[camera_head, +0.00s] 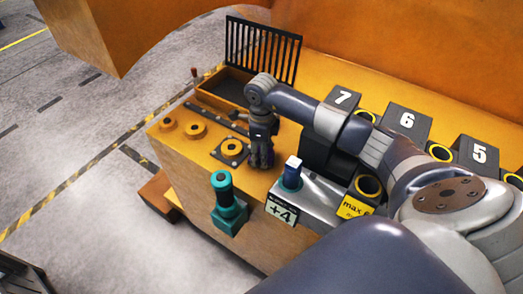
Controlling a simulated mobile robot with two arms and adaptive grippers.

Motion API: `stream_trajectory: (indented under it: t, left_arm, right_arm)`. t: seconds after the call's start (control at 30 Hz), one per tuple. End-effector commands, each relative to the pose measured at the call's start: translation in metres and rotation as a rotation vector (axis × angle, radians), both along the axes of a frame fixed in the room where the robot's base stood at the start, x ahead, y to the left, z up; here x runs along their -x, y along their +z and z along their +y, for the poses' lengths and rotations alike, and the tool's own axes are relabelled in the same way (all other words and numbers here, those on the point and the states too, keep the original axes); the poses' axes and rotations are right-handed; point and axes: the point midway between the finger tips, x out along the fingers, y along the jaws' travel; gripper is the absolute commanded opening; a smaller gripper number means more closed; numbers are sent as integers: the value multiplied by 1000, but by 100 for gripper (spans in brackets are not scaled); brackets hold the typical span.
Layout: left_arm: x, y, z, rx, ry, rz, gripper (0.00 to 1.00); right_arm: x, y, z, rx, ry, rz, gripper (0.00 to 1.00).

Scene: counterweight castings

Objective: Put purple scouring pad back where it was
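No pad that is clearly purple shows in the head view. A small upright block (292,172), dark blue with a white top, stands in a teal ring on the grey metal plate; I cannot tell whether it is the scouring pad. My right gripper (262,158) points down over the orange casting, left of this block and apart from it, close to a yellow ring on a dark square plate (231,148). Its dark fingers look close together, but whether they are shut or hold anything is unclear. My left gripper is not in view.
Black numbered blocks 7 (342,98), 6 (406,120) and 5 (479,153) stand along the right. A black slatted rack (262,50) rises behind an open tray (205,96). A teal cylinder (225,190) and "+4" sign (281,211) are at the front edge.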

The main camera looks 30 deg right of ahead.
Motion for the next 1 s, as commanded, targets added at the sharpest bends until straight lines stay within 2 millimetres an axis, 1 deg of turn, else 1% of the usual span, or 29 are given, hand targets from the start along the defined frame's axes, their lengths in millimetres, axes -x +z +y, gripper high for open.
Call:
stream_trajectory:
  t: [0.17, 0.2, 0.27, 0.57, 0.7, 0.73, 0.87, 1.0]
  left_arm:
    - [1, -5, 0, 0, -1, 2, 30]
    - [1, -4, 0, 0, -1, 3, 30]
    - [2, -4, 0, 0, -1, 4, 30]
    - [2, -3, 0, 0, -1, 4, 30]
    - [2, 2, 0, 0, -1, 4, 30]
    - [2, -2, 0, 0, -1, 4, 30]
    - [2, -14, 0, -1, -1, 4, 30]
    - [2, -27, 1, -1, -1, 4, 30]
  right_arm:
    - [0, -4, 0, 0, 0, 0, 31]
    - [0, -3, 0, 0, 0, 0, 56]
    - [0, -3, 0, 0, 0, 0, 70]
    - [0, -2, 0, 0, 0, 0, 70]
    - [0, 3, 0, -1, 0, 1, 70]
    - [-1, 4, 0, 0, 0, -1, 70]
    - [-2, 24, -1, 1, 1, -7, 70]
    - [-2, 55, -1, 1, 0, -7, 70]
